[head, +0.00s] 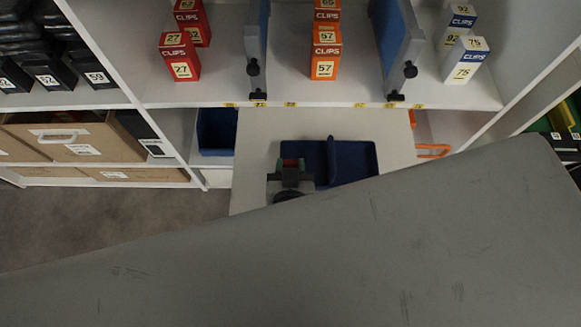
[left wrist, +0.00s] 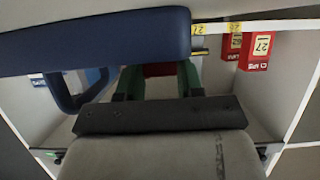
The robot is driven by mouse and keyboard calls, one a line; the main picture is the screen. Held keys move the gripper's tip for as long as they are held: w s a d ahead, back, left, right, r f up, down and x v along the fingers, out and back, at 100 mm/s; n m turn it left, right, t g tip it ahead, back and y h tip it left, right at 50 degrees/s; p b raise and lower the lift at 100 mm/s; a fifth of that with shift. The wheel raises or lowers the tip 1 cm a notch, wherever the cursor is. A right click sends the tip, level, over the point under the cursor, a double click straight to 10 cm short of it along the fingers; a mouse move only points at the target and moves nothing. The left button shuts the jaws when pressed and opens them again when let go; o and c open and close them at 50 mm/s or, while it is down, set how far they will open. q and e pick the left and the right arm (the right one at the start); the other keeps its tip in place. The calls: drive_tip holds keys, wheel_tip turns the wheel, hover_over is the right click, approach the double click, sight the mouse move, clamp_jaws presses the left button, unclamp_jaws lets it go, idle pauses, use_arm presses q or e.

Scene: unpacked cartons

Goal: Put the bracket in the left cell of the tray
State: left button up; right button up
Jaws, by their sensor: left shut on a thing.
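The blue tray (head: 357,160) lies on a pale surface in the head view, with a raised divider (head: 331,160) between its left and right cells. My left gripper (head: 291,163) is over the left cell, with its green fingers shut on a small dark red piece, seemingly the bracket (head: 290,162). The bracket also shows between the fingers in the left wrist view (left wrist: 158,70). A blue wall (left wrist: 95,40), seemingly the tray's, crosses that view close to the fingertips and hides part of them. I cannot tell whether the bracket touches the tray floor. My right gripper is not in view.
Shelves with red (head: 180,57), orange (head: 326,52) and blue-white clips boxes (head: 464,60) stand behind the tray. A blue bin (head: 217,131) sits on the lower shelf. A large grey surface (head: 330,250) fills the foreground and hides the near part of the table.

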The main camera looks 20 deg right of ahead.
use_arm(q)
drive_tip(key=shift+f, duration=0.25)
drive_tip(key=shift+s+f+p, duration=0.15)
drive_tip(key=shift+f+p, duration=0.15)
drive_tip(key=shift+f, duration=0.05)
drive_tip(key=o, duration=0.9)
drive_tip(key=shift+f, duration=0.15)
drive_tip(key=shift+a, duration=0.1)
drive_tip(key=shift+a+f, duration=0.1)
drive_tip(key=shift+s, duration=0.1)
drive_tip(key=shift+r+b, duration=0.4)
drive_tip(key=shift+r, duration=0.05)
drive_tip(key=p+v, duration=0.2)
drive_tip(key=v, duration=1)
drive_tip(key=shift+r, duration=0.35)
